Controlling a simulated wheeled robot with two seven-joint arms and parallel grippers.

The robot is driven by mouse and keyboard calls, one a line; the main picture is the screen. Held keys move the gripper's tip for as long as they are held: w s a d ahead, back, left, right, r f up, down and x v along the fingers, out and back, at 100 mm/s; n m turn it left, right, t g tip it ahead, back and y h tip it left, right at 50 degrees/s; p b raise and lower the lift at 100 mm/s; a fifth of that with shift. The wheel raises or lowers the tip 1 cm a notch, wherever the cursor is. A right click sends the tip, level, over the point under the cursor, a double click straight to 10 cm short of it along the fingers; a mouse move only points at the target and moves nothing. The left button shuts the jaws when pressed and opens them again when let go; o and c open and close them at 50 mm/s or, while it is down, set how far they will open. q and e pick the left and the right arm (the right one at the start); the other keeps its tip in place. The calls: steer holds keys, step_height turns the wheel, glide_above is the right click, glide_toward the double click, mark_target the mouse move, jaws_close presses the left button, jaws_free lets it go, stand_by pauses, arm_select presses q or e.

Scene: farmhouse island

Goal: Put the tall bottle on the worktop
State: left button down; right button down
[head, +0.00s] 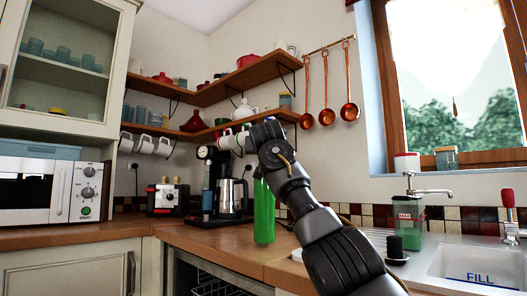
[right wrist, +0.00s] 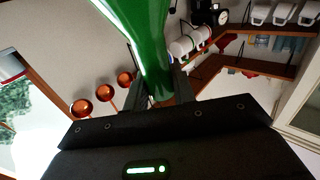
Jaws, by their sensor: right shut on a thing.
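The tall green bottle (head: 264,212) is upright in the head view, with its base low over the worktop (head: 205,238) near its front edge. I cannot tell whether the base touches the surface. My right gripper (head: 262,168) is at the upper end of the bottle, its fingers mostly hidden behind my own wrist. In the right wrist view the bottle (right wrist: 145,35) runs between the two fingers of my right gripper (right wrist: 157,88), which is shut on it. My left gripper is not in view.
A coffee machine with a steel jug (head: 231,196) stands behind the bottle to the left. A toaster (head: 167,198) and a microwave (head: 48,190) are farther left. The sink (head: 478,262) is at the right. An open space with a rack (head: 215,285) is below the worktop.

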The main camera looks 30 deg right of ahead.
steer(key=shift+f, duration=0.45)
stand_by(0.3)
steer(key=c, duration=0.5)
jaws_free()
steer(key=shift+f, duration=0.1)
steer(key=shift+r, duration=0.2)
steer(key=shift+r, duration=0.3)
steer(key=s+a+r+n+y, duration=0.1)
steer(key=s+a+r, duration=0.15)
steer(key=a, duration=0.55)
steer(key=s+a+r+t+y, duration=0.15)
steer(key=s+a, duration=0.25)
steer(key=a, duration=0.5)
steer(key=s+a+r+n+g+y, duration=0.1)
steer(key=s+a+r, duration=0.2)
steer(key=a, duration=0.5)
steer(key=w+a+f+n+t+y, duration=0.1)
steer(key=w+a+f+n+y, duration=0.2)
steer(key=a+f+y, duration=0.1)
steer(key=shift+w+a, duration=0.2)
steer(key=shift+w, duration=0.15)
